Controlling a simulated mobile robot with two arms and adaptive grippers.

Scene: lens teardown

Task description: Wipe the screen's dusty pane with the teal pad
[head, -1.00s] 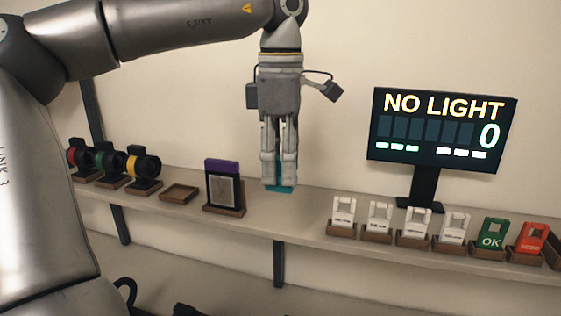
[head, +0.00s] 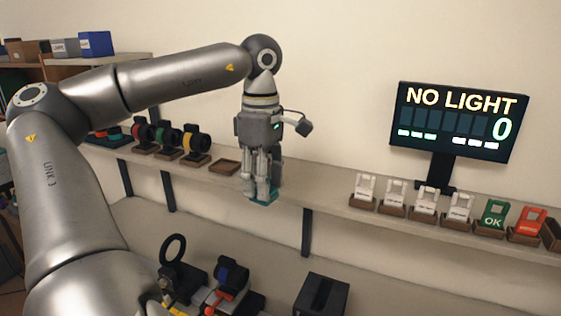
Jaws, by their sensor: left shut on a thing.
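My left gripper (head: 262,192) points down and is shut on the teal pad (head: 263,199), which shows as a small edge under the fingertips. It is in front of the shelf's edge, just right of a small empty wooden tray. The purple-topped screen with the grey pane does not show in the head view now; the gripper covers the place where it stood. Whether the pad touches the pane cannot be seen. My right gripper is not in view.
The wooden tray (head: 224,168) is left of my gripper, with ringed pieces on stands (head: 168,139) farther left. A NO LIGHT monitor (head: 455,122) and several tags in holders (head: 425,202) stand right. Equipment (head: 230,278) and a black box (head: 321,294) sit below.

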